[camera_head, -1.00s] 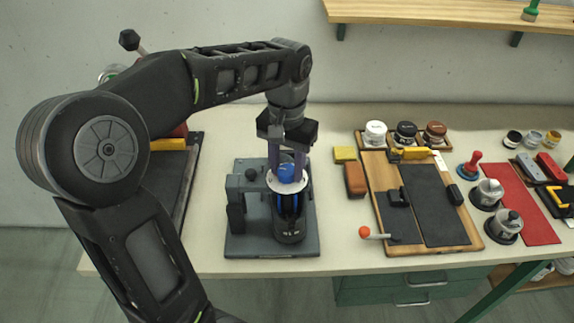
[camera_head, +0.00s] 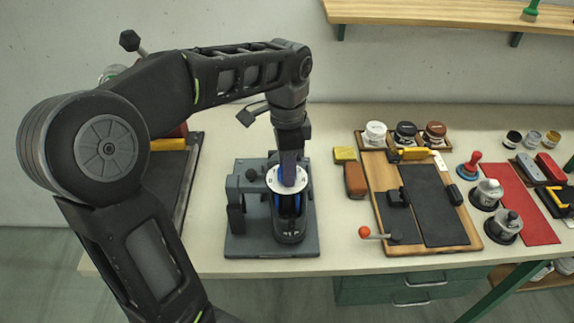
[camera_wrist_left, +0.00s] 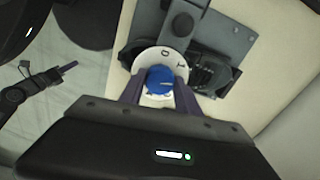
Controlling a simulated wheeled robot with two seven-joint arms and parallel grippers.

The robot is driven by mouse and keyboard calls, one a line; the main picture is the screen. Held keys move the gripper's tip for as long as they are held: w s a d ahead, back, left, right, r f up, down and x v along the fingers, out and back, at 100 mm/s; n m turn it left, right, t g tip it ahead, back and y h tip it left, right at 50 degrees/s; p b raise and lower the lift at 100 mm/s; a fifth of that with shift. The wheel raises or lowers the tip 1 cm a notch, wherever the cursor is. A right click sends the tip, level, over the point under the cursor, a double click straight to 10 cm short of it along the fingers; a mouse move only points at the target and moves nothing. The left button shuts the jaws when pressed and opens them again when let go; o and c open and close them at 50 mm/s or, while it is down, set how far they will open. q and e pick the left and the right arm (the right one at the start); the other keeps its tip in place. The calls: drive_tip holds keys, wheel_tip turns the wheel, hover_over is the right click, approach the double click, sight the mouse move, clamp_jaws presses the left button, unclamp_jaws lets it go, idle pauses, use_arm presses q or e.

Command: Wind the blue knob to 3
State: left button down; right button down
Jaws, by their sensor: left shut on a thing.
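The blue knob (camera_wrist_left: 160,81) sits in the middle of a white dial disc (camera_wrist_left: 145,60) on a dark grey fixture (camera_head: 240,248). The white disc (camera_head: 272,181) also shows in the head view, where the fingers hide the knob. My left gripper (camera_head: 289,184) points straight down over the disc. In the wrist view its two fingers stand on either side of the knob, shut on it. A pale line shows on the knob, and a few dark marks on the disc are too small to read surely. What looks like my right gripper (camera_wrist_left: 48,77) shows at the left of the wrist view, away from the knob.
A yellow block (camera_head: 345,154) and a brown block (camera_head: 355,180) lie right of the fixture. A wooden board (camera_head: 462,241) with a red-ball lever (camera_head: 364,232) is further right. A dark tray (camera_head: 186,183) lies left. The table front right of the fixture is clear.

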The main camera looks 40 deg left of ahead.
use_arm(q)
drive_tip(key=m, duration=1.3)
drive_tip(key=shift+p, duration=0.3)
drive_tip(key=shift+m, duration=0.3)
drive_tip(key=c, duration=0.9)
unclamp_jaws()
drive_tip(key=shift+o, duration=0.2)
drive_tip(key=shift+r, duration=0.15)
